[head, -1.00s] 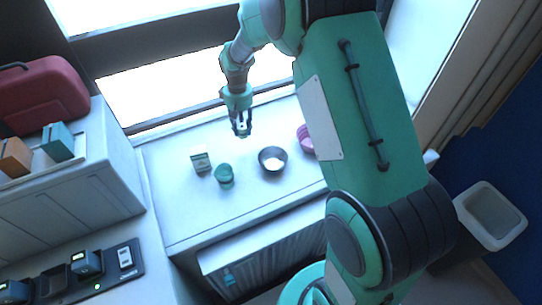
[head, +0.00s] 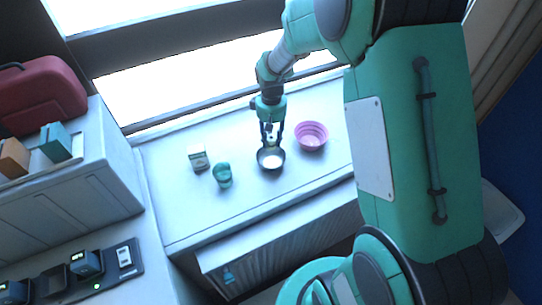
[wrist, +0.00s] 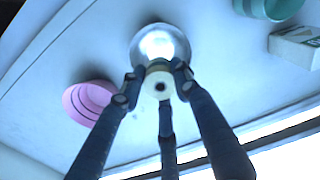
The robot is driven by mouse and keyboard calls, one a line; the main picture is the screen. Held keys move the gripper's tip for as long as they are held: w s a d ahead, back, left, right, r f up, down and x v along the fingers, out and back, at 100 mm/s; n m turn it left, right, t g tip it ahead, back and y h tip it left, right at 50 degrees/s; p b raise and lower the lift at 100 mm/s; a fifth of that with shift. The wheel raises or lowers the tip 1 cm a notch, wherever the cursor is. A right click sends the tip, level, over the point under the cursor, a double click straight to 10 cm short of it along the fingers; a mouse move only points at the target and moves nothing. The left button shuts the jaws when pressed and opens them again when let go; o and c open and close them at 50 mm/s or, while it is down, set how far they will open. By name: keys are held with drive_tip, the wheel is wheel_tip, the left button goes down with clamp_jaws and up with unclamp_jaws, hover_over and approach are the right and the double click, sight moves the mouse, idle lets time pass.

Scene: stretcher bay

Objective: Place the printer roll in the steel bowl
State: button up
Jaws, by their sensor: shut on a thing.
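The steel bowl (head: 271,163) stands on the white counter; it also shows in the wrist view (wrist: 160,40), with a bright shine inside. My gripper (head: 271,140) is above the bowl's back part in the head view. In the wrist view my gripper (wrist: 157,84) is shut on the printer roll (wrist: 158,82), a pale roll with a dark core hole. The roll overlaps the bowl's near rim in that view; I cannot tell its height above the bowl.
A pink bowl (head: 311,136) stands right of the steel bowl. A green cup (head: 222,175) and a small white-and-green box (head: 198,157) stand to the left. A side cabinet (head: 70,190) holds a red case (head: 40,95). The counter's front is clear.

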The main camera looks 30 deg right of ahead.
approach(271, 162)
drive_tip(key=shift+s+b, duration=0.1)
drive_tip(key=shift+b, duration=0.35)
idle(0.3)
drive_tip(key=shift+f+b, duration=0.5)
drive_tip(key=shift+f, duration=2.05)
drive_tip(key=o, duration=1.2)
drive_tip(key=shift+f, duration=0.15)
drive_tip(key=shift+c, duration=0.2)
wheel_tip(271, 162, up, 12)
drive_tip(key=shift+r+p, duration=0.2)
drive_tip(key=shift+p, duration=0.95)
